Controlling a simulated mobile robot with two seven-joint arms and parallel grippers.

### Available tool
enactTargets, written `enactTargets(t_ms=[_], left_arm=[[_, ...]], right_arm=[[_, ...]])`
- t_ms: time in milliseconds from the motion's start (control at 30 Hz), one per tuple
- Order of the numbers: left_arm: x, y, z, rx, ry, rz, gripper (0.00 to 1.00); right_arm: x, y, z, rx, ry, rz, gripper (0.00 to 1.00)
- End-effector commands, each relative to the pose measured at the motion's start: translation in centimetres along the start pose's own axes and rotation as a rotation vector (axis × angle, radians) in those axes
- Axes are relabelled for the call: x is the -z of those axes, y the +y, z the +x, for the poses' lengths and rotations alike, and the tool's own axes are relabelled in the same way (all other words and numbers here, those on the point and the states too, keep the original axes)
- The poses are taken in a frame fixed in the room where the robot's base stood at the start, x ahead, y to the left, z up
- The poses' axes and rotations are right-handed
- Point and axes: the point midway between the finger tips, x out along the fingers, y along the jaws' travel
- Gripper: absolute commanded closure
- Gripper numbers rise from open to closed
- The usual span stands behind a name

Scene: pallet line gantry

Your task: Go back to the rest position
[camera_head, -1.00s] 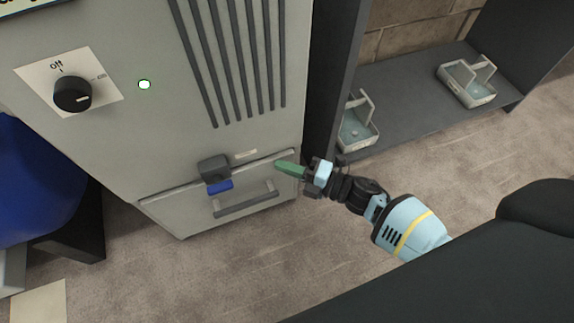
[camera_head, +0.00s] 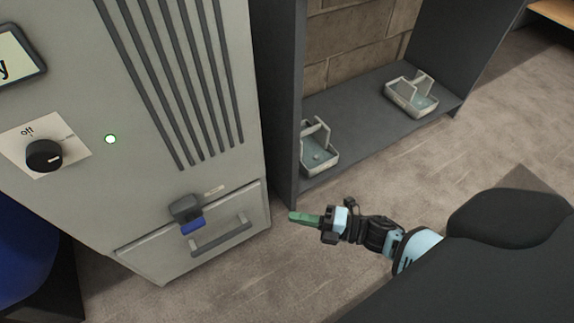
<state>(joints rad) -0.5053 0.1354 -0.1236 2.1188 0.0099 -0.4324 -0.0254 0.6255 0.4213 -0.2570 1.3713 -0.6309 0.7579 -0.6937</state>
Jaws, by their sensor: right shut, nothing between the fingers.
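My right gripper (camera_head: 305,219) has green fingers that are shut with nothing between them. It points left, over the floor, to the right of the grey cabinet (camera_head: 135,245) and clear of its drawer. Its pale blue and black wrist runs back toward my dark body at the lower right. My left gripper does not show.
The cabinet has a black knob (camera_head: 44,155) at "off", a grey latch with a blue tab (camera_head: 192,226), and a drawer handle (camera_head: 221,236). A dark shelf (camera_head: 372,141) at the back holds two pale trays (camera_head: 320,158) (camera_head: 425,103). Floor (camera_head: 250,290) in front is clear.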

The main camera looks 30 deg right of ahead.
Motion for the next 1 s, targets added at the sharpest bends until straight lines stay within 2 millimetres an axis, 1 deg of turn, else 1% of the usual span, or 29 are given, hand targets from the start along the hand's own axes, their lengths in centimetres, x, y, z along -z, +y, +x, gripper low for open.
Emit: enactTargets(t_ms=[100, 433, 500, 567, 667, 900, 967, 1000], left_arm=[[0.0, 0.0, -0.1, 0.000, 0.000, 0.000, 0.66], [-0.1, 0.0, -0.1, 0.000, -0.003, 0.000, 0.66], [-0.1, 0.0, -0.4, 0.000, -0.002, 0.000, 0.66], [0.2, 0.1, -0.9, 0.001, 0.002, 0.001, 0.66], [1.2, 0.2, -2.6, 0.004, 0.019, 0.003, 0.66], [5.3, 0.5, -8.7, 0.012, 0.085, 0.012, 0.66], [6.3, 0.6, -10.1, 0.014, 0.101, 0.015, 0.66], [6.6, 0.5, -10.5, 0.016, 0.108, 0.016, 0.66]], right_arm=[[0.0, 0.0, -0.4, 0.000, 0.001, 0.000, 1.00], [0.0, 0.0, -0.4, 0.001, 0.001, 0.001, 1.00], [0.0, 0.4, -0.4, -0.001, 0.001, -0.001, 1.00], [0.0, 1.3, -0.3, -0.005, 0.001, -0.005, 1.00], [-0.2, 4.1, -0.1, -0.018, 0.001, -0.019, 1.00], [-0.9, 13.9, 0.5, -0.065, 0.001, -0.066, 1.00], [-1.0, 16.2, 0.7, -0.077, 0.001, -0.077, 1.00], [-1.1, 16.8, 0.7, -0.079, 0.000, -0.081, 1.00]])
